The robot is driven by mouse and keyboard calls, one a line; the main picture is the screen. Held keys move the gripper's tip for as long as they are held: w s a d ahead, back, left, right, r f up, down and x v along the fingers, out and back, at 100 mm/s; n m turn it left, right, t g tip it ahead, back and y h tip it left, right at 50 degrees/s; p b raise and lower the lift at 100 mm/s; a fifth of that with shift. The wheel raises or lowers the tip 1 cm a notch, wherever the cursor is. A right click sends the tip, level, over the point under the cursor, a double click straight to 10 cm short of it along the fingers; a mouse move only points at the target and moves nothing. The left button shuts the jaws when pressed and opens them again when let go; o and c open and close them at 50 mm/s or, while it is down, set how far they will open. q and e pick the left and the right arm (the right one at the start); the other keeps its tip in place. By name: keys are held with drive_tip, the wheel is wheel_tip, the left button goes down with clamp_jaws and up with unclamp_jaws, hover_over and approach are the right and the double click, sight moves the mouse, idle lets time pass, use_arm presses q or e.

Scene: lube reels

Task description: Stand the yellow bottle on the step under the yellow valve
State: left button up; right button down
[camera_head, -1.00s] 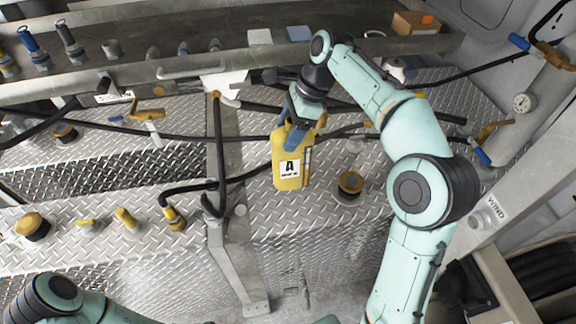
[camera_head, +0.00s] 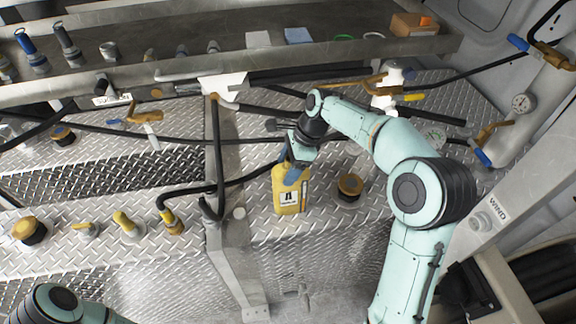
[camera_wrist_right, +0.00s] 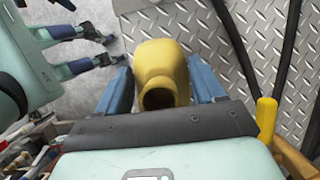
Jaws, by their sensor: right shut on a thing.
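The yellow bottle (camera_head: 291,196), with a black-and-white label, is roughly upright in my right gripper (camera_head: 295,168), near the front edge of the diamond-plate step (camera_head: 262,222). I cannot tell if its base touches the plate. In the right wrist view the bottle's neck and shoulder (camera_wrist_right: 160,75) sit between the blue fingers; its base is hidden. A white fitting (camera_head: 384,100) with a yellow-tipped handle (camera_head: 413,97) and a brass-yellow lever stands behind, to the right; I cannot tell if this is the yellow valve. My left gripper (camera_wrist_right: 107,50) shows in the wrist view with fingers apart, empty.
A yellow-and-black cap (camera_head: 350,185) stands on the plate just right of the bottle. A black hose (camera_head: 220,150) and metal post (camera_head: 235,265) are to the left. Several yellow fittings stand further left. A shelf (camera_head: 330,55) runs along the back.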

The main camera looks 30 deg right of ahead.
drive_tip(key=shift+w, duration=0.15)
drive_tip(key=shift+f, duration=0.15)
drive_tip(key=shift+c, duration=0.8)
unclamp_jaws()
drive_tip(key=shift+o, duration=0.2)
